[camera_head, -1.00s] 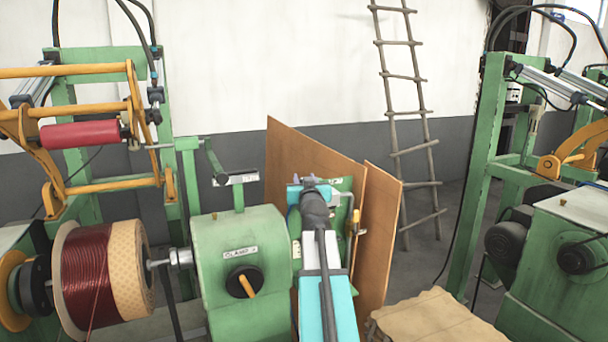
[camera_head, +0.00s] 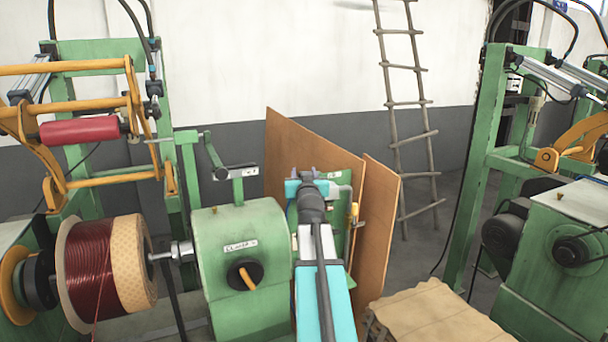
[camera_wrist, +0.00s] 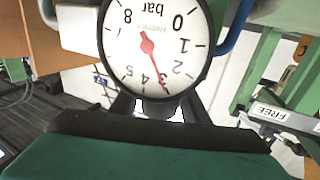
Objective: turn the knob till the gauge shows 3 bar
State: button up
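The round white gauge (camera_wrist: 130,50) fills the top of the wrist view, upside down, marked in bar. Its red needle (camera_wrist: 156,66) points at about the 3 mark. My gripper (camera_wrist: 160,108) shows as dark finger shapes just below the gauge in that view, partly hidden by the teal and black body in front. In the head view my gripper (camera_head: 305,177) is at the small green panel (camera_head: 342,200), with my arm covering most of it. The knob is hidden, so I cannot tell whether the fingers are closed on it.
Brown boards (camera_head: 378,225) stand around the panel. A green machine housing (camera_head: 220,225) with a black and orange clamp switch (camera_head: 244,274) stands close to my arm's left. A copper-wire coil (camera_head: 90,265) is at far left. A ladder (camera_head: 405,105) leans on the wall behind.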

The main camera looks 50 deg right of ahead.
jog(key=shift+o, duration=0.9)
jog(key=shift+s+a, duration=0.1)
jog(key=shift+s, duration=0.05)
jog(key=shift+b+v, duration=1.6)
jog(key=shift+v, duration=2.6)
jog(key=shift+f+b, duration=0.15)
jog(key=shift+b, duration=0.3)
jog(key=shift+b+v, duration=2.5)
jog(key=shift+b, duration=2.15)
jog(key=shift+a, duration=0.1)
jog(key=shift+s, duration=0.1)
